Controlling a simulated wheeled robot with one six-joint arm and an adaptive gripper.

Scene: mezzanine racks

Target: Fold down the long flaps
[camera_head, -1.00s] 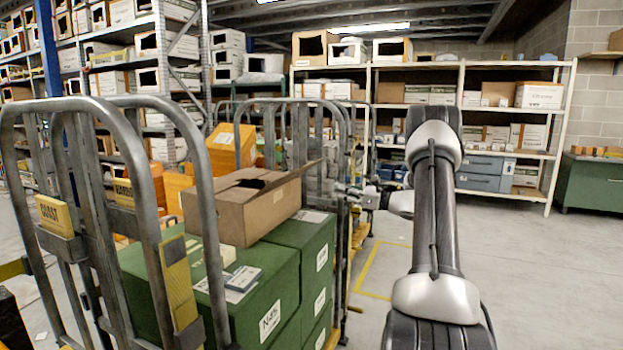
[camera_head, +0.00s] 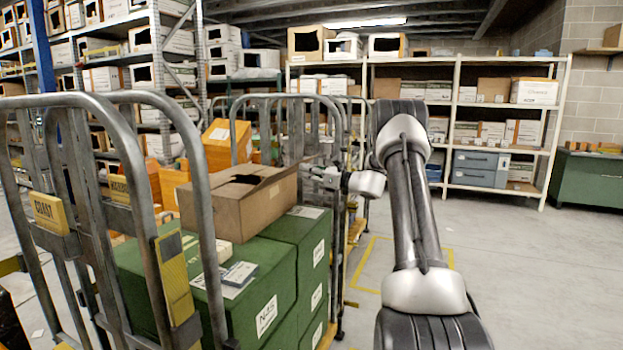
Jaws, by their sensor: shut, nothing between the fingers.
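An open brown cardboard box (camera_head: 262,206) sits on green crates inside a roll cage. Its top shows flaps lying partly inward around a dark gap. My gripper (camera_head: 308,171) is at the box's upper right edge, reaching in from the right. It is small in the picture and shut, with nothing seen in it. I cannot tell whether its tip touches the box.
The green crates (camera_head: 266,272) carry small packets (camera_head: 240,274) in front of the box. Roll cage tubes (camera_head: 190,140) stand at the left, with more cage bars behind. Shelving (camera_head: 455,120) lines the back. The floor at right is clear.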

